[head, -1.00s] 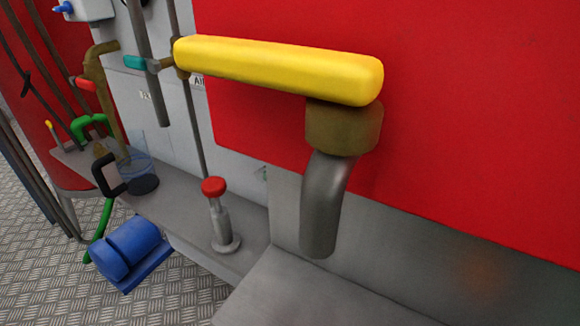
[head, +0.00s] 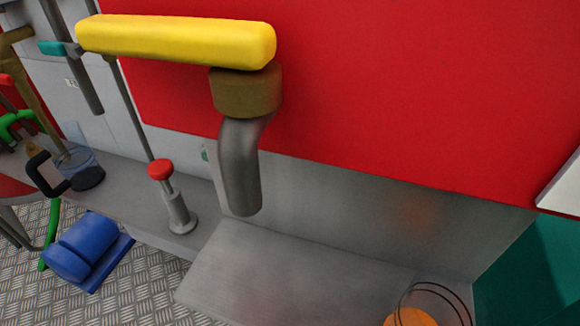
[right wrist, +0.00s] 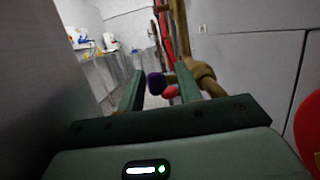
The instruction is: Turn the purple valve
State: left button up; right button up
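A small purple valve handle (right wrist: 156,83) shows in the right wrist view, ahead of my right gripper (right wrist: 159,68). The gripper's two dark green fingers are spread apart and the handle appears between them, nearer the left finger. I cannot tell how far beyond the fingertips the handle is. No contact is visible. No purple valve and neither of my grippers show in the head view.
Beside the purple handle are a red handle (right wrist: 170,92) and brass pipework (right wrist: 203,76). In the head view a yellow lever (head: 175,40) crosses a red panel (head: 400,110). A red-topped plunger (head: 161,169) and blue pedal (head: 88,246) stand lower left. An orange dome (head: 410,317) is at lower right.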

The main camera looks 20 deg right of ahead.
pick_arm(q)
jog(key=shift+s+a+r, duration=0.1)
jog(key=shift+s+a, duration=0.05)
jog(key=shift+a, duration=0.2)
pick_arm(e)
jog(key=v, duration=1.6)
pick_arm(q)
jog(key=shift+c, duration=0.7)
pick_arm(e)
jog(key=shift+d+f, duration=0.1)
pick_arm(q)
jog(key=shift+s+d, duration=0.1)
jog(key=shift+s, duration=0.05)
